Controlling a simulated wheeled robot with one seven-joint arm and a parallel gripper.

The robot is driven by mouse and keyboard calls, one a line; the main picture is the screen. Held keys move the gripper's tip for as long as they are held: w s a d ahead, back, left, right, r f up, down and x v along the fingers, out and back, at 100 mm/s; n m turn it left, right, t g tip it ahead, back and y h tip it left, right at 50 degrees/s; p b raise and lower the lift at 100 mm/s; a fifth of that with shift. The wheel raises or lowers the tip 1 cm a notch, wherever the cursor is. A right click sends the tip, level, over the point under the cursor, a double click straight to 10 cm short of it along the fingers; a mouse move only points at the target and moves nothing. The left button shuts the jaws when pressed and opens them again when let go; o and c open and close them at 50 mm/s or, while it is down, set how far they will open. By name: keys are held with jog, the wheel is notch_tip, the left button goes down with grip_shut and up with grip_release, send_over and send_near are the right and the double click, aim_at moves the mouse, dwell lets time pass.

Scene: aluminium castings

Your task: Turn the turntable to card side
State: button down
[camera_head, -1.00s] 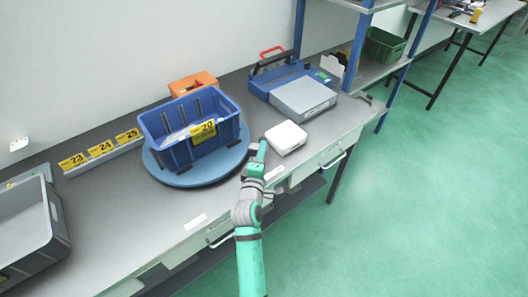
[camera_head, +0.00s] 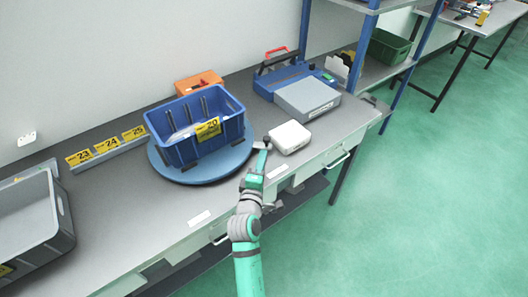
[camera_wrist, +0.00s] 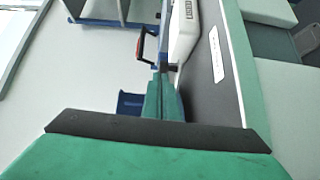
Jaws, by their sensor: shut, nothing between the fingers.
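The turntable (camera_head: 216,174) is a round blue disc on the grey bench. A blue crate (camera_head: 173,154) stands on it, tilted views aside, upright. A yellow card (camera_head: 208,129) marked 20 is on the crate's side that faces the front right. My gripper (camera_head: 262,144) is shut and empty, low over the bench, close to the turntable's right rim and left of a white box (camera_head: 290,137). I cannot tell whether it touches the rim. In the wrist view a green and black gripper part fills the bottom.
A grey-topped case (camera_head: 307,98) and a blue toolbox (camera_head: 280,76) stand behind the white box. An orange bin (camera_head: 198,83) is behind the crate. Yellow number cards (camera_head: 106,145) and a grey tray (camera_head: 62,230) are to the left. The bench front has drawer handles.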

jog(key=s+d, duration=0.3)
jog(key=s, duration=0.5)
jog(key=shift+r, duration=0.15)
jog(key=shift+a, duration=0.1)
jog(key=s+f+m+y, duration=0.1)
jog(key=s+f+m, duration=0.15)
jog(key=s, duration=0.35)
jog(key=s+a+f+m+g+y, duration=0.1)
jog(key=s+f, duration=0.3)
jog(key=s, duration=0.3)
jog(key=s+f+m+y, duration=0.1)
jog(key=s+f+m, duration=0.15)
jog(key=s, duration=0.35)
jog(key=s+a+r+m, duration=0.1)
jog(key=s+m, duration=0.8)
jog(key=s, duration=1)
jog(key=shift+s+a+r+g, duration=0.3)
jog(key=shift+r+g, duration=0.1)
jog(key=shift+r, duration=0.2)
